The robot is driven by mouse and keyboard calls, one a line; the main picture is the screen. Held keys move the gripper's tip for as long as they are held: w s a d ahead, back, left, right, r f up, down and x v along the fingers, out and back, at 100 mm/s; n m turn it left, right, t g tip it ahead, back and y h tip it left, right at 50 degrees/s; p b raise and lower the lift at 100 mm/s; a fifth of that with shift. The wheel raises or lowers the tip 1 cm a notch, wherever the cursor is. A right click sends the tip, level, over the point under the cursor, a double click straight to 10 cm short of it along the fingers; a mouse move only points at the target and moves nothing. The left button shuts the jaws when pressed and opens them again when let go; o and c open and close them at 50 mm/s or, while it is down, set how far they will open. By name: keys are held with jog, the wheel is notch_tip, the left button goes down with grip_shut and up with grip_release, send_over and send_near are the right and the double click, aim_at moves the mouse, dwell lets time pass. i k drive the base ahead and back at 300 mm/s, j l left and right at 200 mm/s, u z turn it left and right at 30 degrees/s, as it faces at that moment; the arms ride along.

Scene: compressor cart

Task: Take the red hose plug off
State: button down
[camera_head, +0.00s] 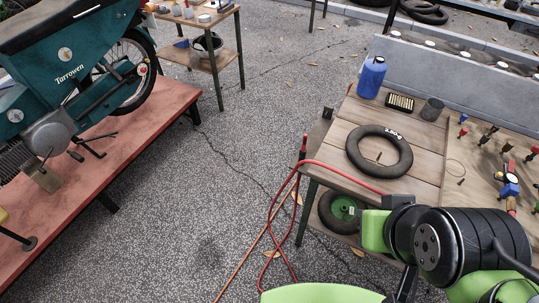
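A red hose (345,175) crosses the near left corner of the wooden table and hangs down in loops toward the ground. Its right end meets a small dark block (398,201) beside green and black machinery. A small upright red piece (304,143) with a dark lower part stands at the table's left edge, close to the hose. I cannot tell whether it is the plug or whether it touches the hose. I cannot make out my gripper or its fingers in this view.
Bulky green and black machinery (455,243) fills the lower right and hides part of the wooden table (345,145). A black ring (379,151), a blue bottle (371,77) and a dark cup (432,109) stand there. A motorbike platform (150,128) is left; the middle floor is clear.

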aim_at(302, 150)
jog(key=u, duration=0.2)
jog(key=i+j+z, duration=0.6)
jog(key=j, duration=0.35)
jog(key=i+j+z, duration=0.45)
jog(key=j, duration=0.3)
jog(key=i+j+z, duration=0.2)
jog(key=j, duration=0.25)
jog(key=i+j+z, duration=0.15)
jog(key=j, duration=0.15)
jog(key=i+j+z, duration=0.2)
jog(key=j+z, duration=0.15)
jog(key=j, duration=0.2)
jog(key=i+j+z, duration=0.15)
jog(key=j, duration=0.2)
